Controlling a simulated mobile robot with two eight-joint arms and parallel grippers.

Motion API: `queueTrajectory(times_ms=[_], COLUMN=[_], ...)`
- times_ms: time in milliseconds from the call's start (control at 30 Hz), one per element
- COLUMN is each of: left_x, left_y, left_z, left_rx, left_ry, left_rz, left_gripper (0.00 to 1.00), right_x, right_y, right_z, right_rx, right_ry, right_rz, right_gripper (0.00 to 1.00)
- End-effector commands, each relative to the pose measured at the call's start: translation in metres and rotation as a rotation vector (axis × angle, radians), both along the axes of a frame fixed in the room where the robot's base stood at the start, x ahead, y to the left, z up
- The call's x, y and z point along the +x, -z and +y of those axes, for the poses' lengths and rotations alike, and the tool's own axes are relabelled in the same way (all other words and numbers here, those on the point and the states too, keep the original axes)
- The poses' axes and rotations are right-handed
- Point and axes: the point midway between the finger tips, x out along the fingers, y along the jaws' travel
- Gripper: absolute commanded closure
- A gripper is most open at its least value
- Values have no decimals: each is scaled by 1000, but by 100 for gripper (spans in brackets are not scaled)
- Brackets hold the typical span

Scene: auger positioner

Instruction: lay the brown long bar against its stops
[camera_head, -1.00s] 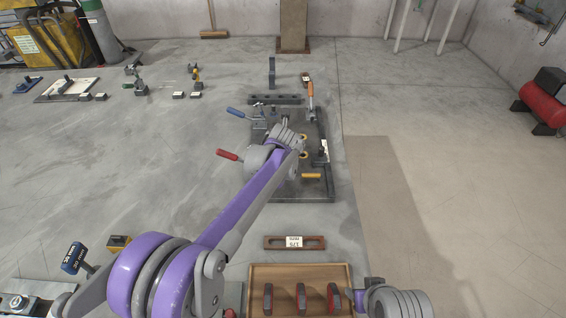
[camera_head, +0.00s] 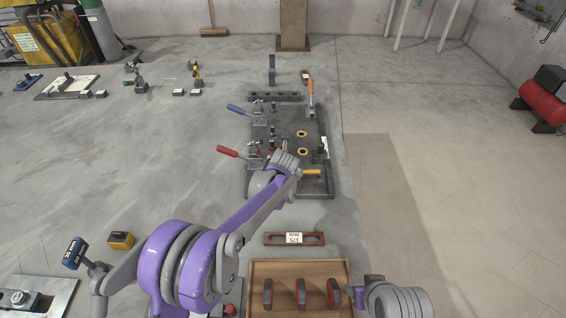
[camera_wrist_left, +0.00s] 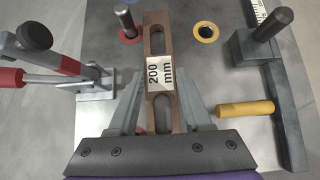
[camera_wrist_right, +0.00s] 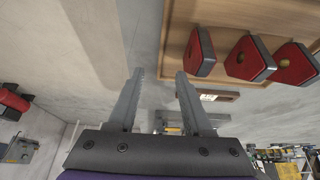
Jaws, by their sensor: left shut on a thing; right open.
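The brown long bar (camera_wrist_left: 155,38), slotted and labelled "200 mm", lies lengthwise in the left wrist view over the grey fixture plate (camera_wrist_left: 210,75). My left gripper (camera_wrist_left: 160,100) is shut on it near the label. A pin with a red collar (camera_wrist_left: 124,22) stands left of the bar's far end; a dark block with a pin (camera_wrist_left: 258,47) stands to its right, apart from it. Contact with the plate cannot be told. In the head view my left arm largely hides the bar above the plate (camera_head: 290,125). My right gripper (camera_wrist_right: 158,95) is open and empty beside the wooden tray.
Red-handled (camera_head: 229,151), blue-handled (camera_head: 236,110) and orange-handled (camera_head: 310,90) clamps flank the plate. A yellow handle (camera_wrist_left: 245,110) lies right of the bar. A shorter brown bar (camera_head: 272,239) and a wooden tray (camera_head: 320,268) with red-topped blocks lie nearer me. The left tabletop has free room.

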Motion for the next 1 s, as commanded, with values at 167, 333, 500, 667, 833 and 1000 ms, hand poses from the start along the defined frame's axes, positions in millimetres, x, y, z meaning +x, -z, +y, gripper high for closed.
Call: queueTrajectory(times_ms=[167,333,500,667,833,1000], left_x=[0,0,0,0,-18,-43], left_y=[3,3,2,-3,-18,-43], left_z=[0,0,0,0,0,-1], left_rx=[0,0,0,0,-1,-1], left_ry=[0,0,0,0,1,2], left_rz=[0,0,0,-1,0,0], left_gripper=[43,21,21,21,21,21], right_x=[-1,-1,-1,0,0,0], right_y=[3,2,2,-2,1,1], right_z=[0,0,0,0,0,0], right_rx=[0,0,0,0,0,0], right_ry=[0,0,0,0,0,0], right_rz=[1,1,1,-1,0,1], right_gripper=[50,50,50,50,50,50])
